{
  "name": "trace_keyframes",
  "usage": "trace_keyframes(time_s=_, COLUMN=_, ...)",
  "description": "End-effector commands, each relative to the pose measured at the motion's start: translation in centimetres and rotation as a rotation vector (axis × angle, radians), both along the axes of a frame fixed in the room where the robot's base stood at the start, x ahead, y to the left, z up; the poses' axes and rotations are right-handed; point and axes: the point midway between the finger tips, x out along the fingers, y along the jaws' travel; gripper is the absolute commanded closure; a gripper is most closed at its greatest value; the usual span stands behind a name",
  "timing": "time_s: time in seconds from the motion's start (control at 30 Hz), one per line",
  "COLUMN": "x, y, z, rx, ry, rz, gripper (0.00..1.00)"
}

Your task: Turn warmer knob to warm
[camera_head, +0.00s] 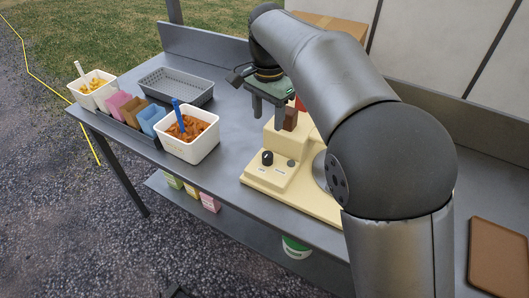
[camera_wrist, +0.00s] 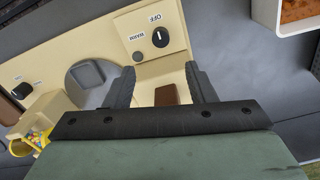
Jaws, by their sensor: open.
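The warmer knob (camera_wrist: 160,37) is a round black knob with a white pointer line, on a cream panel with the labels OFF and WARM. Its pointer looks turned toward the OFF side. In the head view a black knob (camera_head: 267,158) stands on the low front part of the cream machine (camera_head: 310,202). My gripper (camera_head: 268,112) is above and behind it, fingers pointing down, apart from it. In the wrist view my open gripper (camera_wrist: 163,82) shows two dark fingers with nothing held between them, and the knob lies beyond the fingertips.
A white tub of orange pieces (camera_head: 188,140) stands left of the machine. A grey basket (camera_head: 176,86) and colored boxes (camera_head: 133,108) stand farther left. A second black knob (camera_wrist: 21,90) shows in the wrist view. A brown tray (camera_head: 497,258) lies at right.

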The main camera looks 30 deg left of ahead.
Motion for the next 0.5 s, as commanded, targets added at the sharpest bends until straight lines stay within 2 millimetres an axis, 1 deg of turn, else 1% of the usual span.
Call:
trace_keyframes(time_s=0.03, x=-0.1, y=0.0, z=-1.3, rx=-0.004, ry=0.003, rz=0.001, gripper=0.5)
trace_keyframes(time_s=0.3, x=0.0, y=-0.1, z=-7.2, rx=-0.003, ry=0.002, rz=-0.001, gripper=0.5)
trace_keyframes(time_s=0.5, x=-0.1, y=-0.1, z=-11.0, rx=-0.002, ry=0.001, rz=0.001, gripper=0.5)
